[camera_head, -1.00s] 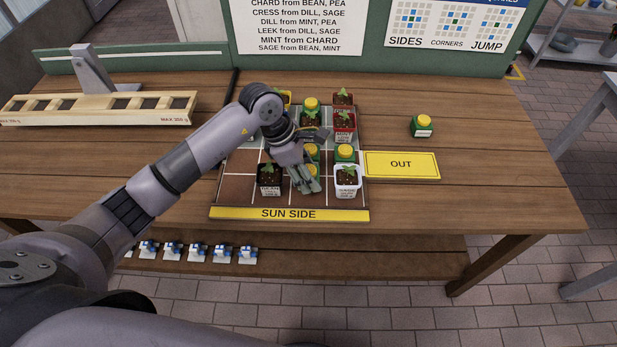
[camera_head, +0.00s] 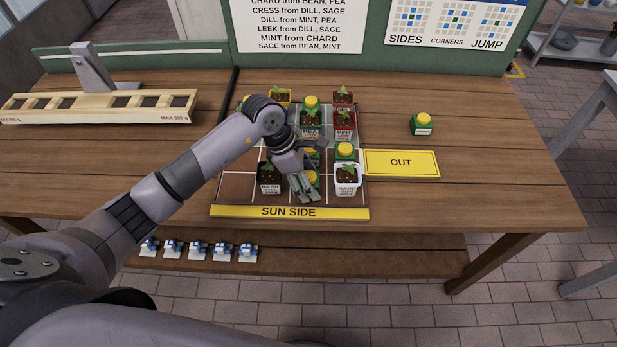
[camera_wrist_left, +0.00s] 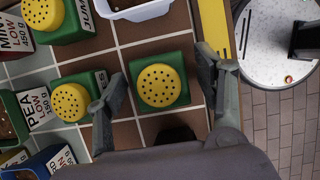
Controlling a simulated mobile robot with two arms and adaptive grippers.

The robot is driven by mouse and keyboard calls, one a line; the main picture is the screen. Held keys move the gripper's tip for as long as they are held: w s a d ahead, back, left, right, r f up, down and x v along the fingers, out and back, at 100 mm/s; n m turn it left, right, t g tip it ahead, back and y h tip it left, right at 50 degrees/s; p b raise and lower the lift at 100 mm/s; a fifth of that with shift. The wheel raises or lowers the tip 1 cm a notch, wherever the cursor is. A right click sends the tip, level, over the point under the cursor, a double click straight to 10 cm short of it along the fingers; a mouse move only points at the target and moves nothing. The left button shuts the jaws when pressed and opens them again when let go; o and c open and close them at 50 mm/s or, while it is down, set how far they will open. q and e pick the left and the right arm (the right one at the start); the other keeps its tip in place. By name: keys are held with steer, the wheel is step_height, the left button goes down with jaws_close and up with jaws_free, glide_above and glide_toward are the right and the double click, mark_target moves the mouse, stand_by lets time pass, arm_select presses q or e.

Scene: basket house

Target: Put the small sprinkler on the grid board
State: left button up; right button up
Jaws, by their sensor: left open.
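The grid board (camera_head: 238,186) lies on the wooden table with its yellow SUN SIDE edge towards me. A green sprinkler block with a round yellow perforated cap stands upright on its front part, partly hidden by my gripper in the head view (camera_head: 314,178). In the left wrist view this sprinkler (camera_wrist_left: 161,86) sits between the spread fingers, with no clear grip on it. My left gripper (camera_head: 304,197) is open, low over the front of the board. I cannot tell whether this is the small sprinkler. Another similar sprinkler (camera_head: 422,124) stands off the board at right. My right gripper is not visible.
Potted seedlings crowd the board: a white pot (camera_head: 348,186) right of my gripper, a black pot (camera_head: 269,185) left. More sprinklers (camera_head: 345,151) stand among them. A yellow OUT sign (camera_head: 401,164) lies beside the board.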

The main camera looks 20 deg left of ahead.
arm_select(q)
steer(key=shift+r, duration=0.15)
steer(key=b+v, duration=0.1)
steer(key=v, duration=1.1)
steer(key=shift+b, duration=0.3)
